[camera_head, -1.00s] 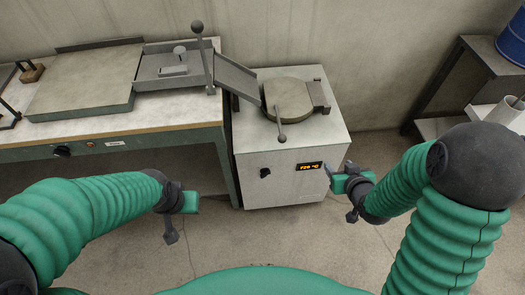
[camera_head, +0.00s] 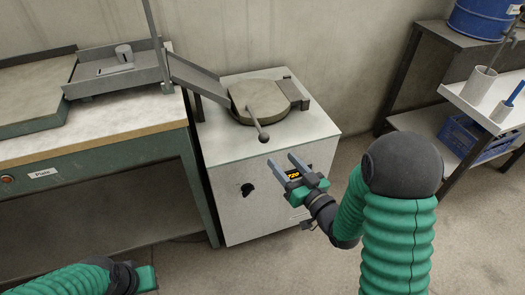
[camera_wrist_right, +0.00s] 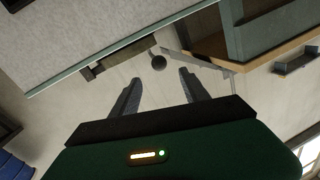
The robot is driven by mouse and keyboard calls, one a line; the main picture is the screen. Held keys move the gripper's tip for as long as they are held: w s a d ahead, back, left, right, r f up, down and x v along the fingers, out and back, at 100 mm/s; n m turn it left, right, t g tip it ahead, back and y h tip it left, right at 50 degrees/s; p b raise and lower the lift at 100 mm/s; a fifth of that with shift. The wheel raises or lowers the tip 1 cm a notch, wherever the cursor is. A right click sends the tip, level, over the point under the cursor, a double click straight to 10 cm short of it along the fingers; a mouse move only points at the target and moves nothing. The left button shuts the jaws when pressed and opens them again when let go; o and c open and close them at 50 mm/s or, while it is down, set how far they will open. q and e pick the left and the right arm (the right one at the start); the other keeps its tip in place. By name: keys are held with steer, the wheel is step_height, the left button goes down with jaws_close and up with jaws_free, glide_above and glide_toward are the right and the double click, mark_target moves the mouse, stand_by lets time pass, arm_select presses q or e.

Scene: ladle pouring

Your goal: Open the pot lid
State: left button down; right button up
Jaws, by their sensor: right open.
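The round tan-grey pot lid (camera_head: 270,92) lies closed on top of the white furnace box (camera_head: 228,136). My right gripper (camera_head: 281,160) is open and empty, just in front of the box and below the knob. In the right wrist view the ball knob (camera_wrist_right: 158,62) shows beyond and between the spread fingers, apart from them. My left gripper (camera_head: 146,279) is at the bottom left edge, far from the lid; its fingers cannot be made out.
A workbench (camera_head: 100,135) with a metal tray and a slab stands left of the box. A sloping chute (camera_head: 200,78) runs from it to the lid. At right are shelves (camera_head: 420,128) with a blue drum (camera_head: 483,18) and a blue crate (camera_head: 462,138).

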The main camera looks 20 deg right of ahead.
mark_target(267, 141)
steer(key=b+x, duration=0.2)
steer(key=x, duration=0.3)
steer(key=b+x, duration=0.2)
steer(key=x, duration=0.4)
steer(key=shift+w+d+r, duration=0.1)
steer(key=shift+w+d, duration=0.05)
steer(key=shift+w, duration=0.2)
arm_select(q)
steer(key=x, duration=0.2)
steer(key=s+x, duration=0.1)
steer(key=x, duration=0.2)
steer(key=shift+d+f, duration=0.15)
steer(key=shift+f, duration=0.25)
arm_select(e)
jaws_close()
